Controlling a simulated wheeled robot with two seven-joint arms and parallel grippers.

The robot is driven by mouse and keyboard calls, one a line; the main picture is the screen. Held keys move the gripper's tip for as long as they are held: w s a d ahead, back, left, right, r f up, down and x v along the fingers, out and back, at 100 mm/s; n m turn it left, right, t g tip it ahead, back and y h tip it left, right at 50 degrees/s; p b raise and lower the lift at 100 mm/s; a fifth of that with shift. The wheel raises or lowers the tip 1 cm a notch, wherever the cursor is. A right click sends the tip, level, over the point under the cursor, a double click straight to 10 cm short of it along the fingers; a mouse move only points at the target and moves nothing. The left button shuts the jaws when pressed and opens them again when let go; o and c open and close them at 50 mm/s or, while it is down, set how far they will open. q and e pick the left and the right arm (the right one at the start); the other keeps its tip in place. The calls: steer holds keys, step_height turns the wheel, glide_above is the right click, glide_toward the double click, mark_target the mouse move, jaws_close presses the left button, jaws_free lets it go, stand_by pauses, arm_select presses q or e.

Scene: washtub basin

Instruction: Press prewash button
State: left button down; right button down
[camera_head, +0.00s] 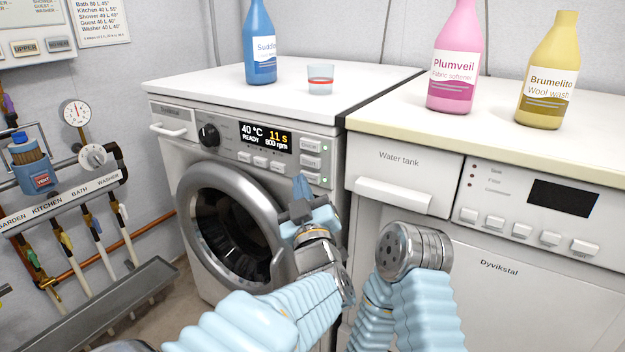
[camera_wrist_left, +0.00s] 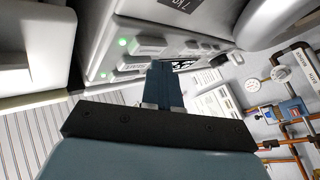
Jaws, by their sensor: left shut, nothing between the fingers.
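The washing machine's control panel (camera_head: 225,135) has a black dial (camera_head: 208,134), a lit display (camera_head: 265,136) reading 40 °C, READY, 11 s and 800 rpm, and small grey buttons. Three labelled buttons (camera_head: 310,162) stand in a column right of the display, with green lights beside them. Their labels are too small to read, so I cannot tell which is prewash. My left gripper (camera_head: 301,186) is shut and empty, just below this column. In the left wrist view its fingers (camera_wrist_left: 165,75) point at the panel near a grey button (camera_wrist_left: 132,64); contact cannot be told. My right gripper is not visible.
The round door (camera_head: 190,205) is below the panel. A blue bottle (camera_head: 260,45) and a glass (camera_head: 320,80) stand on the washer top. The right machine (camera_head: 520,225) carries a pink bottle (camera_head: 452,60) and a yellow bottle (camera_head: 545,70). Pipes (camera_head: 75,185) line the left wall.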

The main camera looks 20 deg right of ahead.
arm_select(q)
steer(key=shift+s+a, duration=0.3)
steer(key=shift+a, duration=0.05)
steer(key=shift+s+a+b, duration=0.65)
steer(key=shift+s+a, duration=0.3)
steer(key=shift+a, duration=0.25)
steer(key=shift+s+a+b, duration=0.65)
steer(key=shift+s+a, duration=0.25)
steer(key=shift+a, duration=0.25)
